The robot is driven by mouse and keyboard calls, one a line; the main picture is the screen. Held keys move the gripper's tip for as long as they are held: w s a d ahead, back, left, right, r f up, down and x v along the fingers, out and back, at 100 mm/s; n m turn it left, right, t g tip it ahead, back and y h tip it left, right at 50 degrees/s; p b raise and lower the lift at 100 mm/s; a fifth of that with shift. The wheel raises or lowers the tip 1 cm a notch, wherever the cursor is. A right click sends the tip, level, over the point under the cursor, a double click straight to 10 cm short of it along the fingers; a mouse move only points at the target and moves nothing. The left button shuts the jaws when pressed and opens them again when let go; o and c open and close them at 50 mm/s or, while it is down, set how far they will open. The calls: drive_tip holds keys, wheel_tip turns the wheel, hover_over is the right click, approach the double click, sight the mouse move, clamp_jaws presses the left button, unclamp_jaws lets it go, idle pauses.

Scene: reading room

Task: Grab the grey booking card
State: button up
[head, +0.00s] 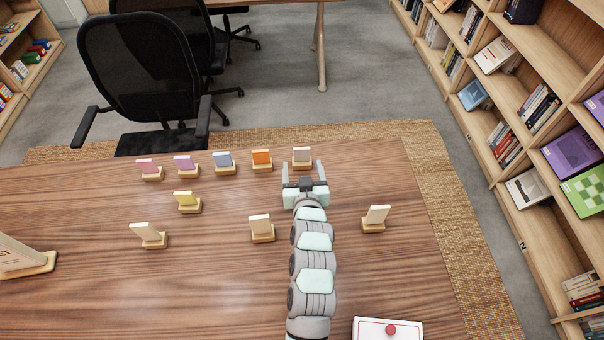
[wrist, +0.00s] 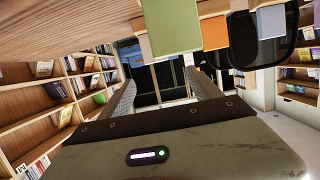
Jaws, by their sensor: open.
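A pale grey card (head: 302,153) stands upright in a small wooden holder at the right end of the back row in the head view. My gripper (head: 302,168) is open and empty, its two fingers pointing at this card from the near side. A blue-grey card (head: 223,158) stands further left in the back row.
An orange card (head: 261,156), a lilac card (head: 184,161) and a pink card (head: 147,164) share the back row. A white box (head: 388,329) lies at the front. A black chair (head: 140,65) stands behind the table.

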sight(302, 150)
drive_tip(key=x, duration=0.6)
drive_tip(key=shift+s+f+b, duration=0.15)
drive_tip(key=shift+f+b, duration=0.1)
drive_tip(key=shift+b, duration=0.1)
drive_tip(key=x, duration=0.2)
drive_tip(key=b+x, duration=0.1)
drive_tip(key=x, duration=0.1)
drive_tip(key=shift+d+f, duration=0.15)
drive_tip(key=shift+d, duration=0.2)
drive_tip(key=shift+w+a+f, duration=0.1)
drive_tip(key=shift+w, duration=0.45)
clamp_jaws()
